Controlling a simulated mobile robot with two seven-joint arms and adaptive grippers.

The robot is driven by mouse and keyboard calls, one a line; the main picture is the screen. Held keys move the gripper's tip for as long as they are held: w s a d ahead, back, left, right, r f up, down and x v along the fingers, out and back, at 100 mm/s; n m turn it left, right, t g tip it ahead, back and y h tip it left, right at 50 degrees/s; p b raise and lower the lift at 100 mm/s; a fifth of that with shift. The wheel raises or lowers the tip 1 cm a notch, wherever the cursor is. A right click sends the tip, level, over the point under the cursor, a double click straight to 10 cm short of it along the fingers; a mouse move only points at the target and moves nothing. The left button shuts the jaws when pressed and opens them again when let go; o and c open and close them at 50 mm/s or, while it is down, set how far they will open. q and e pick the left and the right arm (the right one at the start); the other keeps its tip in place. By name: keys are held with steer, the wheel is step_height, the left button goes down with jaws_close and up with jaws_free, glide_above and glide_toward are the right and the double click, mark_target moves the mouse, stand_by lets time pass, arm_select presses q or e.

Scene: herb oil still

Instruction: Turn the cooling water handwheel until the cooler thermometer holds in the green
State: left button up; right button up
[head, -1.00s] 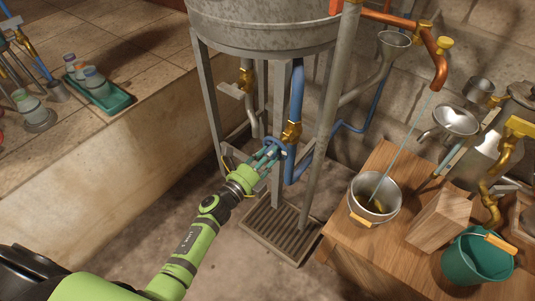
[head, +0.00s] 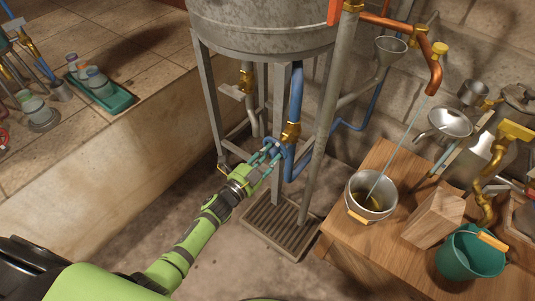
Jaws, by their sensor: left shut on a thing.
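The blue cooling water handwheel (head: 273,142) sits below a brass valve (head: 291,132) on the blue pipe under the metal tub (head: 262,32). My left gripper (head: 266,155) reaches in from the lower left and is shut on the handwheel's rim. Its fingers hide part of the wheel. The cooler thermometer and its green band cannot be made out in this view. My right gripper is not in view.
Metal legs (head: 208,100) of the tub stand close around the gripper, above a floor grate (head: 280,228). A wooden bench (head: 352,245) at right holds a metal pot (head: 371,196), a wooden block (head: 434,216) and a green bucket (head: 470,256). A thin stream falls into the pot.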

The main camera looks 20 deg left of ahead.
arm_select(q)
steer(key=shift+s+d+f+n, duration=0.1)
steer(key=shift+d+n, duration=0.15)
steer(key=shift+n, duration=0.25)
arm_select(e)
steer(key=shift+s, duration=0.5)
arm_select(q)
steer(key=o, duration=1.2)
steer(key=shift+c, duration=0.2)
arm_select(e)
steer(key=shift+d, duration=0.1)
arm_select(q)
steer(key=shift+a, duration=0.1)
steer(key=v, duration=1.2)
